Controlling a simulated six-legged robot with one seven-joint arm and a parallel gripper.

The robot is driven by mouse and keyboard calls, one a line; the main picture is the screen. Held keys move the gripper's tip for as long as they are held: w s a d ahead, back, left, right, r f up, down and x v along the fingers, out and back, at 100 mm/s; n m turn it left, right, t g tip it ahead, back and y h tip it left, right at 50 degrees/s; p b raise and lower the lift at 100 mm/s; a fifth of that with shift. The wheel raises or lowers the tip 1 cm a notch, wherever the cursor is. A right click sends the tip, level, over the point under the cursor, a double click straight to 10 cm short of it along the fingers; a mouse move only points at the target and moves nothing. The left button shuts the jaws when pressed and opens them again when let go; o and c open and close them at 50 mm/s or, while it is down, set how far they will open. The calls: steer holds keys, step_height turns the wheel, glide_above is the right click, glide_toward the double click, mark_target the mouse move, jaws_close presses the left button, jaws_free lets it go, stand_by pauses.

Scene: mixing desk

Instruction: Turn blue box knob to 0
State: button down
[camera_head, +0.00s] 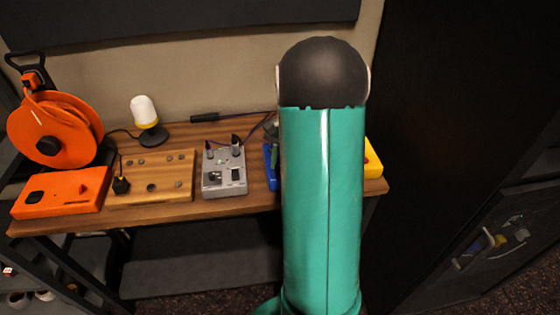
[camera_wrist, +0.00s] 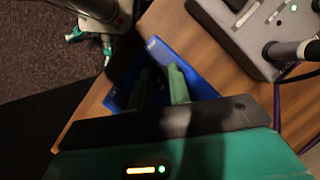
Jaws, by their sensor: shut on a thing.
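The blue box (camera_wrist: 199,84) lies on the wooden desk under my gripper (camera_wrist: 160,84) in the wrist view. My two green fingers reach down over its top, shut on its knob, which is mostly hidden in the dark gap between them. I cannot read the knob's pointer or any scale. In the head view only a left strip of the blue box (camera_head: 268,174) shows beside my teal arm, which covers the rest.
A grey box (camera_head: 224,178) with plugged cables stands just left of the blue box. A wooden box (camera_head: 150,187), orange box (camera_head: 62,192), orange reel (camera_head: 55,128) and white lamp (camera_head: 144,111) are farther left. A yellow box (camera_head: 373,160) is at the right edge.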

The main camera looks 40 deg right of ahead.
steer(key=n, duration=0.2)
steer(key=n+g+h, duration=0.1)
steer(key=n, duration=0.2)
steer(key=n+g, duration=0.1)
steer(key=n, duration=0.1)
steer(key=shift+w+a, duration=0.15)
steer(key=shift+w, duration=0.1)
steer(key=n+h, duration=0.1)
steer(key=n, duration=0.2)
steer(key=n+g+h, duration=0.1)
steer(key=n, duration=0.3)
steer(key=shift+w+a+g+h, duration=0.1)
steer(key=shift+a+g+h, duration=0.1)
steer(key=shift+g+h, duration=0.15)
steer(key=c, duration=1.3)
jaws_free()
steer(key=v, duration=1.3)
steer(key=shift+r, duration=0.45)
steer(key=shift+a, duration=0.15)
